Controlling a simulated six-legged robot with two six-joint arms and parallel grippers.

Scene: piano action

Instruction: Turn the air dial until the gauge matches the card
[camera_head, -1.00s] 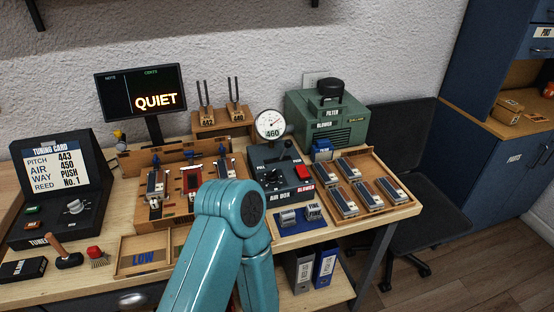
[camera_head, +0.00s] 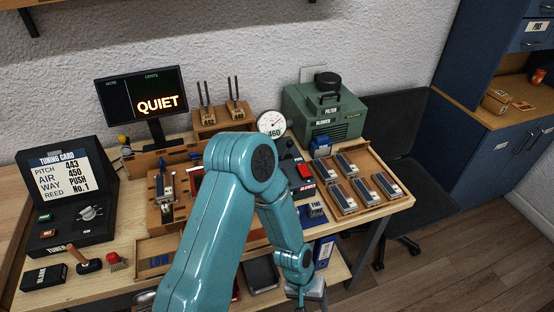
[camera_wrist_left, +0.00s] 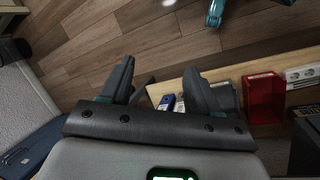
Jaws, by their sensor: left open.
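The round white gauge (camera_head: 271,123) stands behind the air box and reads 460. The tuning card (camera_head: 66,178) at the left says PITCH 443, AIR 450, WAY PUSH, REED No. 1. The air box (camera_head: 294,160) shows only in part, with its red blower switch (camera_head: 306,171); my left arm covers its front left, and I cannot make out the air dial. My left gripper (camera_wrist_left: 157,78) is open and empty in the left wrist view, pointing over the floor. In the head view it is low, below the bench top's front edge, well away from the air box. My right gripper is out of view.
A tray of reed blocks (camera_head: 377,197) lies right of the air box. The green blower (camera_head: 326,112) stands behind it. The screen (camera_head: 142,92) reads QUIET. A dark chair (camera_head: 393,130) stands at the right. A red bin (camera_wrist_left: 263,98) shows in the left wrist view.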

